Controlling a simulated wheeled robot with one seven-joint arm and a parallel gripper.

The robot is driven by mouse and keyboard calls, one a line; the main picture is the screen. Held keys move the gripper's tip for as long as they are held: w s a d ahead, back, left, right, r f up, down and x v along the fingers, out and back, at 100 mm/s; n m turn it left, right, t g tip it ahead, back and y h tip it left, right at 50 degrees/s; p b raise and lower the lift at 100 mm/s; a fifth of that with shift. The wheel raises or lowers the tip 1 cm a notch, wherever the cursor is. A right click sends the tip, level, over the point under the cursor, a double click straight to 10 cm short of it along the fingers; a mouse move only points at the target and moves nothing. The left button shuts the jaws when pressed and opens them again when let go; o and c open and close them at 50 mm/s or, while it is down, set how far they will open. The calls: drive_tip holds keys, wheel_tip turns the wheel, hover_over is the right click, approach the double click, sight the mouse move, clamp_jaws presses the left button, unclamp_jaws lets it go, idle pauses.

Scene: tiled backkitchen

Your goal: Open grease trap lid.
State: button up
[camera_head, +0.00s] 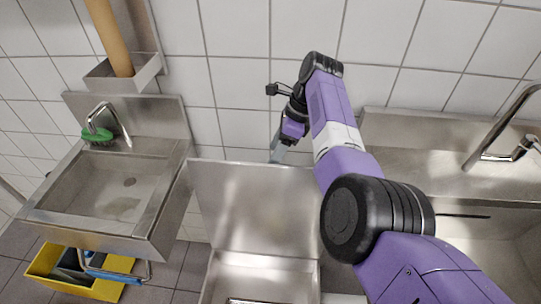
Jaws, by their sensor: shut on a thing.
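The grease trap (258,262) is a stainless steel box low in the middle of the picture. Its lid (245,205) is a flat steel panel that stands raised, close to upright, behind the box opening. My gripper (277,153) is at the lid's top edge, right of its middle, and is shut on the lid. The fingertips are small and partly hidden, so the exact contact is hard to make out. My arm covers the lid's right edge and part of the box's right side.
A steel hand sink (100,195) with a tap and green brush (97,136) is at the left. A yellow bucket (45,272) stands below it. A larger sink unit (405,150) with a tap is at the right. The tiled wall (235,80) is close behind the lid.

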drive_tip(key=v, duration=0.4)
drive_tip(key=shift+w+r, duration=0.2)
drive_tip(key=shift+r, duration=0.1)
